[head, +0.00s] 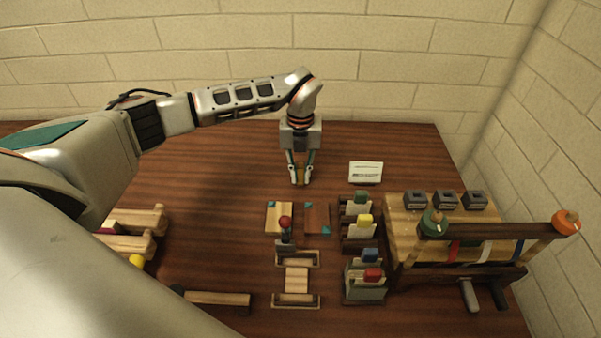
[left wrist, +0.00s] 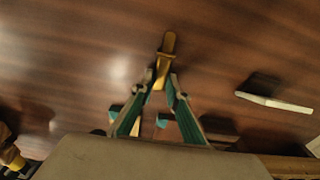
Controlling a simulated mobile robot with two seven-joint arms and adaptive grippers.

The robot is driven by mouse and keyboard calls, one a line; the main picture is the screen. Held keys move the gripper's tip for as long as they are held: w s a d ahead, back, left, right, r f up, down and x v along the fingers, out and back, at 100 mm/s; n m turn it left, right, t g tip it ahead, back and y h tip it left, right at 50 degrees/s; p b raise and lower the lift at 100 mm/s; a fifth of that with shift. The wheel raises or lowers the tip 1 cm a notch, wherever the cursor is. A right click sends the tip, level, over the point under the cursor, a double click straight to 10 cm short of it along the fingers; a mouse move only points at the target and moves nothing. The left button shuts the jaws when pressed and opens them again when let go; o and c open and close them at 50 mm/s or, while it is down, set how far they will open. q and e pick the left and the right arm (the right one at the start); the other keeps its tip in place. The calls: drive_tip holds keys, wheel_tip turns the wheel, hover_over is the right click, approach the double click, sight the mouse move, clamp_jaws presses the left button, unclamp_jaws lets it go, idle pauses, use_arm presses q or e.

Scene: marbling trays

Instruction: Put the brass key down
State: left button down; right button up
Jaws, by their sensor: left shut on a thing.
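My left gripper (head: 300,181) points straight down over the back middle of the brown wooden table (head: 220,165). Its fingers are shut on the brass key (left wrist: 165,62), a yellow-gold piece that sticks out past the fingertips in the left wrist view. In the head view only a small yellowish bit of the key shows between the fingertips. The left wrist view also shows the left gripper (left wrist: 160,88) with its green-sided fingers. The key is close to the table top; I cannot tell whether it touches. My right gripper is in neither view.
Two flat wooden pieces (head: 279,217) (head: 316,217) lie in front. Racks with coloured blocks (head: 358,237) and a wooden stand with ribbons (head: 470,251) fill the right. The table left of the gripper is clear.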

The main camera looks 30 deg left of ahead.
sight(301, 176)
use_arm(q)
drive_tip(key=c, duration=2.4)
unclamp_jaws()
drive_tip(key=shift+f, duration=0.15)
drive_tip(key=o, duration=0.4)
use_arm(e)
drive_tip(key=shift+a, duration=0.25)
use_arm(q)
drive_tip(key=shift+r, duration=0.35)
drive_tip(key=r, duration=0.4)
drive_tip(key=r+b, duration=0.1)
drive_tip(key=r, duration=0.6)
drive_tip(key=shift+w+a+r+b, duration=0.15)
drive_tip(key=shift+w+r+b, duration=0.1)
drive_tip(key=shift+r+b, duration=0.1)
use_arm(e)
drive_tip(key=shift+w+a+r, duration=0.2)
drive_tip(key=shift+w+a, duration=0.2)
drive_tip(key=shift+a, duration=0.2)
use_arm(q)
drive_tip(key=shift+f, duration=0.1)
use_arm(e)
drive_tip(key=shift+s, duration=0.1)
